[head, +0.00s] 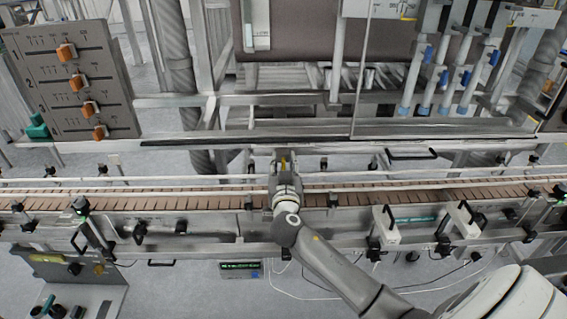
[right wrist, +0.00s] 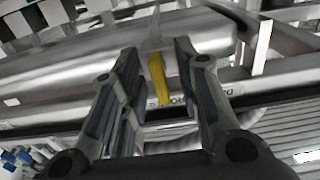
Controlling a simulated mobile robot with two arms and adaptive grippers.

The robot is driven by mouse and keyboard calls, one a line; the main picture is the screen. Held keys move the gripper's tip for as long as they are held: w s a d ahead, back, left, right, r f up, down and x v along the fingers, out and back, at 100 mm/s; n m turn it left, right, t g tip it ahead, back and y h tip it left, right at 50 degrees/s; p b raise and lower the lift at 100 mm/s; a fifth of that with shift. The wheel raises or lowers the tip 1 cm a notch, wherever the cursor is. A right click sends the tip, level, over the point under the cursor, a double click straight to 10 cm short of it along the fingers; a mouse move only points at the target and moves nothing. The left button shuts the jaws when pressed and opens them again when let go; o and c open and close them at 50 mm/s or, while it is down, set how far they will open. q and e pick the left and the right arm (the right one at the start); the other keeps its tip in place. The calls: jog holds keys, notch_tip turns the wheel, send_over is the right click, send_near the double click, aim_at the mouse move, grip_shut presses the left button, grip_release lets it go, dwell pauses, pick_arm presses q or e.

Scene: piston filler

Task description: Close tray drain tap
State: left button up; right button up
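The drain tap shows as a yellow handle (right wrist: 158,80) in the middle of the right wrist view, standing nearly upright in the picture. In the head view, a small bit of yellow handle (head: 283,163) shows at my right gripper (head: 284,170), beyond the conveyor. In the right wrist view my right gripper (right wrist: 157,75) is open, one finger on each side of the handle, with gaps between fingers and handle. I cannot tell how deep the handle sits between them. The tap's body is mostly hidden. My left gripper is not in view.
The conveyor (head: 180,199) with its rails runs across under my right arm. A panel with orange knobs (head: 72,84) stands at the left. Filler nozzles with blue fittings (head: 428,55) hang at the upper right. Metal frame bars lie close behind the gripper.

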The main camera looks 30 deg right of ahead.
grip_shut()
jog(key=shift+n, duration=0.3)
jog(key=shift+a+n+b, duration=0.1)
jog(key=shift+n+b, duration=0.3)
jog(key=shift+n, duration=0.8)
jog(key=n, duration=0.4)
jog(key=shift+n, duration=0.3)
jog(key=n+p, duration=0.1)
jog(key=n, duration=0.3)
jog(key=shift+w+a+n, duration=0.1)
jog(key=shift+n, duration=0.2)
jog(key=n+p, duration=0.1)
jog(key=n, duration=0.4)
jog(key=shift+f+n+p, duration=0.15)
jog(key=shift+n+p, duration=0.15)
jog(key=shift+n, duration=0.3)
